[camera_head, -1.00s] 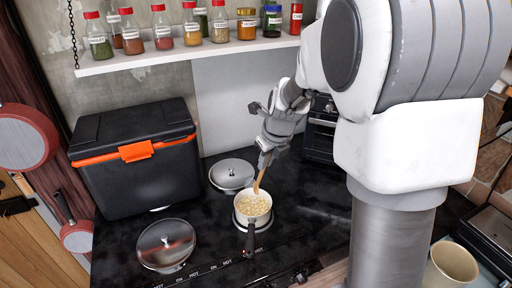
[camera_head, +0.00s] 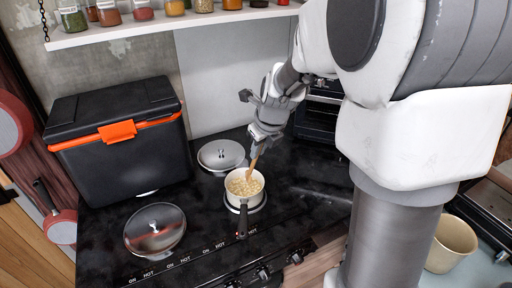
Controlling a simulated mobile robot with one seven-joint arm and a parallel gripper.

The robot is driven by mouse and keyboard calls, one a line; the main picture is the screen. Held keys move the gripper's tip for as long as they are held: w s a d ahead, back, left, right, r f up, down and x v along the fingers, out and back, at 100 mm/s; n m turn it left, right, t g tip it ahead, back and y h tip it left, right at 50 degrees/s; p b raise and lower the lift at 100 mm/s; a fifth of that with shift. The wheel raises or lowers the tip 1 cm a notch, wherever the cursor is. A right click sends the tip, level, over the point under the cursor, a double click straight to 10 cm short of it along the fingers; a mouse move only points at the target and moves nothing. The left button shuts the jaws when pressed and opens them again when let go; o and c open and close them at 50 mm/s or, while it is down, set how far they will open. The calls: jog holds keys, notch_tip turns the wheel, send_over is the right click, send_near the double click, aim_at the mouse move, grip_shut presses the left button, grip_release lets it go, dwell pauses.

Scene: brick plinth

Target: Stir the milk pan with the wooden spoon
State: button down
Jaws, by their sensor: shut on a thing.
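The milk pan (camera_head: 229,198) is a small white pan with a dark handle pointing toward the front. It sits on the black stove top and holds pale, lumpy contents. The wooden spoon (camera_head: 253,163) stands tilted in the pan, its lower end hidden in the contents near the back right. My gripper (camera_head: 258,142) is above the pan's back right side, shut on the upper part of the spoon. The spoon's top is hidden by the gripper.
A metal lid (camera_head: 221,154) lies behind the pan, and another lid (camera_head: 155,230) is at the front left. A black box with an orange latch (camera_head: 117,132) stands at the back left. A spice shelf (camera_head: 160,24) runs above. A beige cup (camera_head: 452,243) stands at the right.

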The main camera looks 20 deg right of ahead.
aim_at(254, 165)
jog(key=shift+s+f, duration=0.15)
jog(key=shift+f, duration=0.5)
jog(key=shift+b+x, duration=1.7)
jog(key=shift+x, duration=1.75)
